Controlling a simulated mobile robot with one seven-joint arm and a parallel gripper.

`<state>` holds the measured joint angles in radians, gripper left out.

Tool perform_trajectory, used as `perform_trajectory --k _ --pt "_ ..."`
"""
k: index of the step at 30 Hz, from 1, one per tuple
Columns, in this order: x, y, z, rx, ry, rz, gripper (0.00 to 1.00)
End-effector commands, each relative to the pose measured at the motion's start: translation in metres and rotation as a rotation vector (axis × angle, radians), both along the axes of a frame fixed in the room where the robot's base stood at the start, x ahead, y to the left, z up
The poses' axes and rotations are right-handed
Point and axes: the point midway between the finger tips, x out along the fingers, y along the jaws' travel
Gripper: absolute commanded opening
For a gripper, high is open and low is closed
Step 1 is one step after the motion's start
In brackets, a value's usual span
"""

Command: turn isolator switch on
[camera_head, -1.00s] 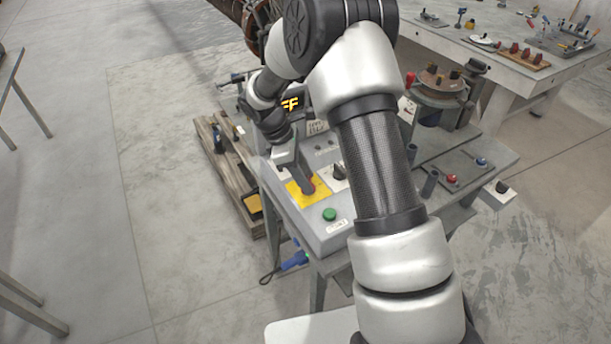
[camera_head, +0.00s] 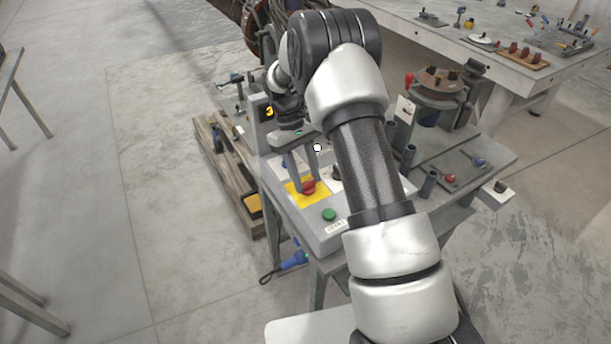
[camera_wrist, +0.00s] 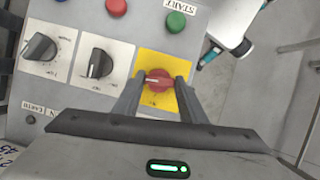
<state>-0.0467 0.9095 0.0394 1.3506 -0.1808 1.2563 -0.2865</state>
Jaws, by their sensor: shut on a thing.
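The isolator switch is a red rotary knob (camera_wrist: 160,82) on a yellow plate (camera_wrist: 151,64) in the wrist view. In the head view the red knob (camera_head: 309,187) shows on its yellow plate (camera_head: 318,200) near the front left of the grey control panel. My gripper (camera_wrist: 160,88) is at the knob, with one finger on each side, shut on it. In the head view my gripper (camera_head: 307,184) reaches down to the panel from above. The knob's pointer bar lies roughly across the wrist picture, from finger to finger.
A green START button (camera_wrist: 176,22) and a red button (camera_wrist: 116,7) sit beyond the knob. Two black rotary switches (camera_wrist: 98,63) (camera_wrist: 40,47) stand to its left. A wooden pallet (camera_head: 228,175) lies left of the panel's bench. A workbench (camera_head: 500,45) stands at the back right.

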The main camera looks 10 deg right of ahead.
Motion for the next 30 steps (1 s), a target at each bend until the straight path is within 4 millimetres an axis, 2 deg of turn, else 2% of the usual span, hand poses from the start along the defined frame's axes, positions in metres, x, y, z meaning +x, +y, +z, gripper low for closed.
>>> perform_trajectory --k 9,26,27,30 --pt "0.001 -0.0007 0.0006 0.001 -0.002 -0.128 0.15" --pt "0.0011 -0.0009 0.0007 0.001 -0.003 -0.156 0.15" --pt "0.0011 -0.0008 0.0007 0.001 -0.003 -0.156 0.43" --pt "0.001 -0.001 0.0006 0.001 -0.003 -0.155 0.57"
